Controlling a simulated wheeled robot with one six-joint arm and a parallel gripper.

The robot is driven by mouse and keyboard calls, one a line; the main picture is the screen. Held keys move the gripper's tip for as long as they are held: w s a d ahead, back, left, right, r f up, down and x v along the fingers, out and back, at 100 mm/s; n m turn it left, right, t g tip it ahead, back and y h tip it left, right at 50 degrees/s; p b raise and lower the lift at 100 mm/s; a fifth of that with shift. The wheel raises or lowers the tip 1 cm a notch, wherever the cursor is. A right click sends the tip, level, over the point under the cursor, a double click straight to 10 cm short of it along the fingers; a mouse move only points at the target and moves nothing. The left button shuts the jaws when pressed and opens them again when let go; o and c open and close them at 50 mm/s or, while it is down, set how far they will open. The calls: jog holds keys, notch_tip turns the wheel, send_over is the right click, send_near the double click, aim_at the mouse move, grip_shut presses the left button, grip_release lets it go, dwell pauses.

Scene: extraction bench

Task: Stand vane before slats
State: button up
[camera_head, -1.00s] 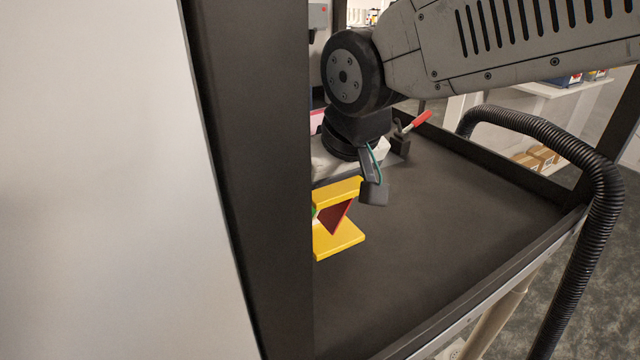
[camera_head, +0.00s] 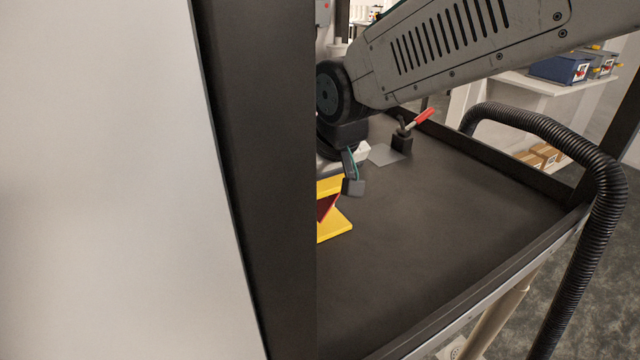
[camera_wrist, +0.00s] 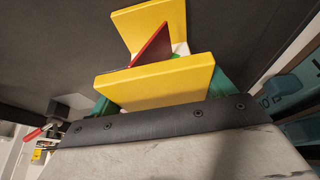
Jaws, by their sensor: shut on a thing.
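The vane (camera_head: 333,226) is a yellow piece with two flat plates and a dark red web between them. In the head view its left part is hidden behind the dark post. In the wrist view the vane (camera_wrist: 160,82) sits between the green-lined fingers of my gripper (camera_wrist: 166,92), which is shut on it. In the head view one fingertip of my gripper (camera_head: 353,187) shows beside the upper yellow plate. The lower plate is close above the dark bench top; I cannot tell if it touches. I cannot make out the slats in either view.
A dark post (camera_head: 262,170) and a pale panel (camera_head: 110,180) block the left side. A red-handled clamp (camera_head: 402,139) stands at the back beside a grey plate (camera_head: 386,155). A black ribbed hose (camera_head: 600,190) arches over the right edge. The bench top (camera_head: 440,220) is clear at middle and right.

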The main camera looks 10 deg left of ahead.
jog(key=o, duration=1)
jog(key=shift+f, duration=0.15)
jog(key=shift+s+r, duration=0.1)
jog(key=shift+r, duration=0.35)
jog(key=v, duration=1.2)
jog(key=s+d+f+m+h, duration=0.1)
jog(key=s+d+m, duration=0.1)
jog(key=d, duration=0.6)
jog(key=s+d+f+m+h, duration=0.1)
jog(key=s+d+f, duration=0.1)
jog(key=d, duration=0.7)
jog(key=s+d+f+m+g, duration=0.2)
jog(key=s+d+f+m, duration=0.2)
jog(key=s+d, duration=0.9)
notch_tip(320, 180, down, 3)
jog(key=shift+s+r+h, duration=0.2)
jog(key=shift+s+h, duration=0.1)
jog(key=shift+h, duration=0.1)
jog(key=shift+d, duration=0.1)
